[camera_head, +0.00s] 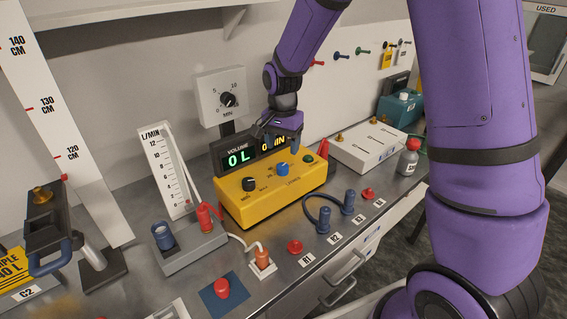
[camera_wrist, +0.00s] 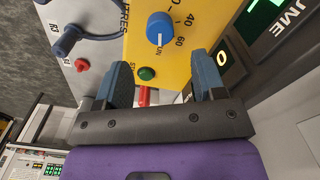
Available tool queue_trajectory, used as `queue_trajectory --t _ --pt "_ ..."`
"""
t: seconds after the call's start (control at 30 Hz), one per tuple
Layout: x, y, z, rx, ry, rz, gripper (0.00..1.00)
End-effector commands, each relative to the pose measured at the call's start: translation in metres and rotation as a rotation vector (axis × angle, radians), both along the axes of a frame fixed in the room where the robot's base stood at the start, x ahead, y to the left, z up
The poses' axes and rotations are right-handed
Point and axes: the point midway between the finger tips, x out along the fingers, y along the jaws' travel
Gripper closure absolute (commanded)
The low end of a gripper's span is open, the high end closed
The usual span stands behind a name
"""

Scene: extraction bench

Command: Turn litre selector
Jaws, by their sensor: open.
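The litre selector looks to be the blue knob (camera_head: 283,169) on the yellow box (camera_head: 240,205), with lettering like "LITRES" by it. In the wrist view the blue knob (camera_wrist: 160,29) has a white pointer line and numbers including 40 and 60 around it. My gripper (camera_head: 279,140) is over the back of the box. In the wrist view my gripper (camera_wrist: 162,70) is open and empty, its fingers spread with the green button (camera_wrist: 147,73) between them in the picture. The knob lies beyond the fingertips, apart from them. The volume display (camera_head: 238,158) reads 0 L.
A black knob (camera_head: 249,184) sits left of the blue one. The flow meter (camera_head: 169,170) stands left of the box, blue plugs with a cable (camera_head: 324,218) in front, and a white unit (camera_head: 365,145) to the right. The display panel rises close behind the box.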

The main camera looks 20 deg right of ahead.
Motion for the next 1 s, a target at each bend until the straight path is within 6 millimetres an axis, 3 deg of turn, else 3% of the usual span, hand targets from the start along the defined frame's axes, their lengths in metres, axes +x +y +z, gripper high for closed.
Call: queue_trajectory --t 0.1,0.33,0.5,0.8,0.83,1.0 --pt "-0.001 0.0 -0.024 -0.001 0.004 0.0 0.37" --pt "-0.001 0.0 -0.056 0.0 0.003 0.001 0.37" --pt "0.0 0.0 -0.067 0.0 0.0 0.001 0.37" --pt "0.0 0.0 -0.069 0.001 -0.001 0.001 0.37" --pt "0.0 0.0 -0.069 0.001 -0.001 0.001 0.39" --pt "0.0 0.0 -0.069 0.001 -0.001 0.001 0.78"
